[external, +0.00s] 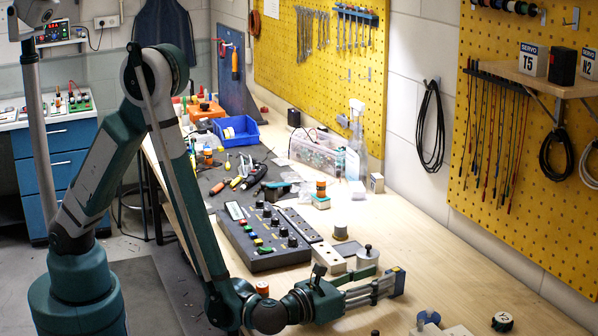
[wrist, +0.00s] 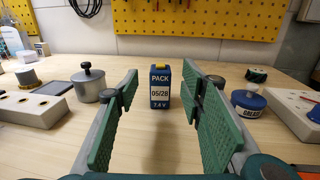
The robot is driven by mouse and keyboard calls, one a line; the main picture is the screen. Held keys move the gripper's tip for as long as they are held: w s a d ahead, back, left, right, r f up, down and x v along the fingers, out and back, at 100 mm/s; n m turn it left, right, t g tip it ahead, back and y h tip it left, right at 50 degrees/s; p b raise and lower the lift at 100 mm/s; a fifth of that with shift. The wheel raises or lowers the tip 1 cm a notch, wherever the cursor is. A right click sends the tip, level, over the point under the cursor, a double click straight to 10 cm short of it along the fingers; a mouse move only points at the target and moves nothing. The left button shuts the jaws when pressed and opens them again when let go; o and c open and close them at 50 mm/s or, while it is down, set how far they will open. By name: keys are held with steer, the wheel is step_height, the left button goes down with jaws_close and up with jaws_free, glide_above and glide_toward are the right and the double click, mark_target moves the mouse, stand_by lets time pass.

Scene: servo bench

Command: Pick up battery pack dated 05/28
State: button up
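The battery pack (wrist: 160,88) is a small dark blue box with a yellow top and a white label reading "05/28", with "PACK" above and "7.4 V" below. It stands upright on the wooden bench, ahead of my gripper and framed between the fingers in the wrist view. My gripper (wrist: 161,112) is open, with green ribbed pads on either side and nothing between them nearby. In the external view my gripper (external: 385,283) is low over the bench at the lower right; the pack is hard to separate from the fingertips there.
A grey knobbed pot (wrist: 88,86) and a pale block with holes (wrist: 28,118) stand left of the fingers. A control box (external: 262,236) lies farther along the bench.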

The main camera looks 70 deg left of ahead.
mark_target(396, 269)
steer(key=shift+w+a, duration=0.1)
steer(key=shift+w, duration=0.5)
steer(key=shift+w, duration=0.1)
steer(key=shift+w+a+b, duration=0.15)
steer(key=shift+w+b, duration=0.2)
steer(key=shift+w, duration=0.9)
steer(key=shift+w+a+b, duration=0.15)
steer(key=shift+w+b, duration=0.15)
steer(key=shift+w, duration=0.95)
steer(key=shift+c, duration=0.7)
steer(key=c, duration=0.9)
